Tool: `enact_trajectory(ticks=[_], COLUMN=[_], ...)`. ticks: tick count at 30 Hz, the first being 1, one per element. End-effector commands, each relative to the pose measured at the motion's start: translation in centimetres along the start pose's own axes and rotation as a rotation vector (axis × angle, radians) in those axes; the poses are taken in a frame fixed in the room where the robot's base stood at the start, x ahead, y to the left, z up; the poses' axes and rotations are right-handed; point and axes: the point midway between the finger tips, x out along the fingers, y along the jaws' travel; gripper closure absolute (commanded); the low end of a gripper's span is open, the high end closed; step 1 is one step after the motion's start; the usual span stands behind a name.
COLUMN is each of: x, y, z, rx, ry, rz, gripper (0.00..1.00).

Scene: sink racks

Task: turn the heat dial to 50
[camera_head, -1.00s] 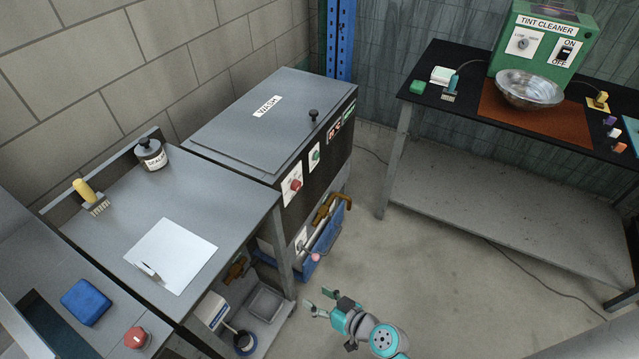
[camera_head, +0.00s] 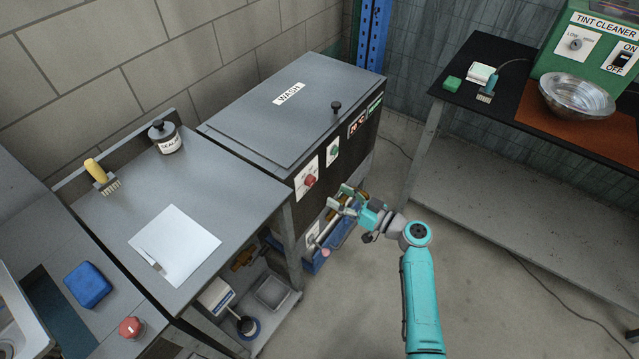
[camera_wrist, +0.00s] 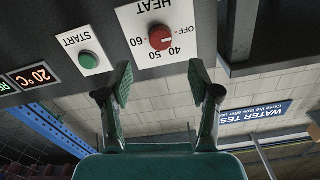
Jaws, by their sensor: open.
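The red heat dial (camera_head: 310,181) sits on a white plate on the front of the grey wash unit (camera_head: 236,122). In the wrist view the dial (camera_wrist: 160,37) appears upside down, with OFF to its right and 40, 50 and 60 around its lower left. A pale mark on the dial seems to face OFF. My gripper (camera_head: 341,199) is open and empty, in front of the unit, to the right of the dial and apart from it. In the wrist view the dial is beyond the fingertips (camera_wrist: 161,78), between them and higher in the picture.
A green START button (camera_wrist: 89,60) and a display reading 20°C (camera_wrist: 36,76) are beside the dial. A steel table (camera_head: 175,215) adjoins the unit at left. A black-topped table (camera_head: 480,70) stands at right. Open floor lies between.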

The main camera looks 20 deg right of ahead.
Motion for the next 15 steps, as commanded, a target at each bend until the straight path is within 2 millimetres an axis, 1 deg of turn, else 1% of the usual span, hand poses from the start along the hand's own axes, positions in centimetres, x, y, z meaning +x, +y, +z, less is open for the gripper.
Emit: enact_trajectory(ticks=[1,3,9,12,15], x=[1.0,2.3,5.6,6.7,7.5], y=[-0.1,-0.1,-0.1,0.0,0.0], z=[0.0,0.0,0.0,0.0,0.0], rx=[0.0,0.0,0.0,0.0,0.001], ry=[-0.001,-0.001,-0.001,-0.001,-0.001], rz=[-0.004,-0.004,-0.002,-0.001,0.0], gripper=[0.38,0.38,0.38,0.38,0.38])
